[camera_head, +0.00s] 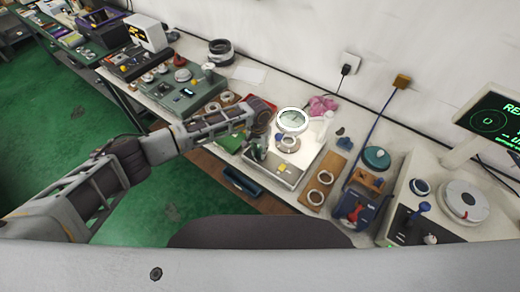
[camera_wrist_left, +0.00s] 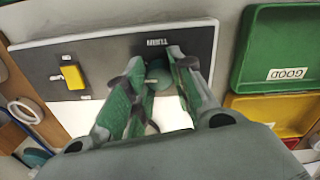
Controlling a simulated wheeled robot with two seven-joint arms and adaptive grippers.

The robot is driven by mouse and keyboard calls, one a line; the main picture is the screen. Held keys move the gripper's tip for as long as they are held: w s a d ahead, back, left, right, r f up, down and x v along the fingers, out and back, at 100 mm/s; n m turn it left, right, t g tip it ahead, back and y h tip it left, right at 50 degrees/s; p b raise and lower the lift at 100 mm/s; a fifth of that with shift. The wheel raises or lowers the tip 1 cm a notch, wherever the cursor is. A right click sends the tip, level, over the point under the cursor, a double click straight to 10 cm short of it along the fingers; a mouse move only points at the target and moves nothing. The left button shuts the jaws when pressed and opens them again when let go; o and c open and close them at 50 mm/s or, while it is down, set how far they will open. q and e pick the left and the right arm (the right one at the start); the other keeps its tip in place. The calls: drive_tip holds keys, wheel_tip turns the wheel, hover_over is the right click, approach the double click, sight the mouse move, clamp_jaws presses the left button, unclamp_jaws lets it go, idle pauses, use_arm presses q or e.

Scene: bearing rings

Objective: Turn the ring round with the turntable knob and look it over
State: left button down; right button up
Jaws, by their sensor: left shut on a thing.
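The turntable station (camera_head: 310,157) stands on the bench under a round lit magnifier (camera_head: 293,120). A pale ring (camera_head: 288,142) lies below the magnifier in the head view. My left gripper (camera_head: 258,150) is at the left side of the station, pointing down. In the left wrist view its fingers (camera_wrist_left: 156,85) are shut around the green turntable knob (camera_wrist_left: 160,76), just below the word TURN on the dark panel (camera_wrist_left: 115,52). The fingers hide part of the knob. The ring cannot be made out in the wrist view. My right gripper is in neither view.
A yellow switch (camera_wrist_left: 72,73) sits on the same panel. A green tray marked GOOD (camera_wrist_left: 285,55) and a yellow tray (camera_wrist_left: 270,110) lie close beside the gripper. A wooden board (camera_head: 325,180) with rings is right of the station. A screen (camera_head: 490,125) stands at far right.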

sight(259, 151)
use_arm(q)
drive_tip(key=c, duration=1.2)
unclamp_jaws()
drive_tip(key=shift+w+a+r, duration=0.1)
drive_tip(key=shift+r, duration=2.9)
drive_tip(key=shift+a+r, duration=0.1)
drive_tip(key=shift+r, duration=2.9)
drive_tip(key=shift+f, duration=0.1)
